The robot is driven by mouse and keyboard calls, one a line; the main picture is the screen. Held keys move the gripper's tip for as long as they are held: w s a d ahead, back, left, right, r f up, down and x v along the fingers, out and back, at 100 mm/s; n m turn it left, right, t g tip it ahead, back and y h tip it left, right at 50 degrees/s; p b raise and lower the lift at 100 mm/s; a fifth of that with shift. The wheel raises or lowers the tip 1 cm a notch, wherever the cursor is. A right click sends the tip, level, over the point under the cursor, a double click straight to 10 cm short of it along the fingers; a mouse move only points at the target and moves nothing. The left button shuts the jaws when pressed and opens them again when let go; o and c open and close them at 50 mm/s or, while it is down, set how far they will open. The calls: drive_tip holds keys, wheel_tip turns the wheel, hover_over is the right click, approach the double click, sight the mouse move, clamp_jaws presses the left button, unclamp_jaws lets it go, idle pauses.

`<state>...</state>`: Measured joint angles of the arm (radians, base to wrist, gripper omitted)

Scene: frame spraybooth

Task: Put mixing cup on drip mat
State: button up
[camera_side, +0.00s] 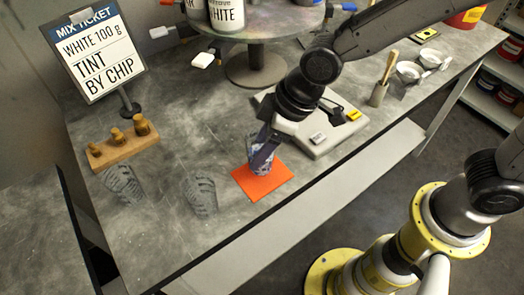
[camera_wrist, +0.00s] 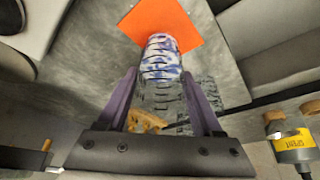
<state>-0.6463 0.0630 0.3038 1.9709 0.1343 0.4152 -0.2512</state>
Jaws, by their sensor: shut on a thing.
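The mixing cup (camera_side: 259,167) is clear with blue and white smears and dark marks. My gripper (camera_side: 262,158) is shut around it, pointing down. The orange drip mat (camera_side: 266,188) lies flat near the table's front edge, directly under the cup in the side view. In the wrist view the cup (camera_wrist: 161,58) sits between my two purple fingers (camera_wrist: 159,78), and the mat (camera_wrist: 166,18) shows past its far end. Whether the cup's base touches the mat or hangs just above it, I cannot tell.
Two other clear marked cups (camera_side: 202,195) (camera_side: 123,184) stand left of the mat. A scale (camera_side: 322,132) is close on its right. A wooden block with brass weights (camera_side: 122,146), a mix ticket sign (camera_side: 94,52) and a round turntable (camera_side: 256,66) stand further back.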

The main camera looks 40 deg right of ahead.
drive_tip(key=shift+s+f, duration=0.1)
drive_tip(key=shift+f, duration=1.1)
drive_tip(key=shift+f, duration=0.15)
drive_tip(key=o, duration=1.5)
drive_tip(key=shift+c, duration=0.2)
drive_tip(key=shift+r, duration=0.3)
drive_tip(key=v, duration=1.2)
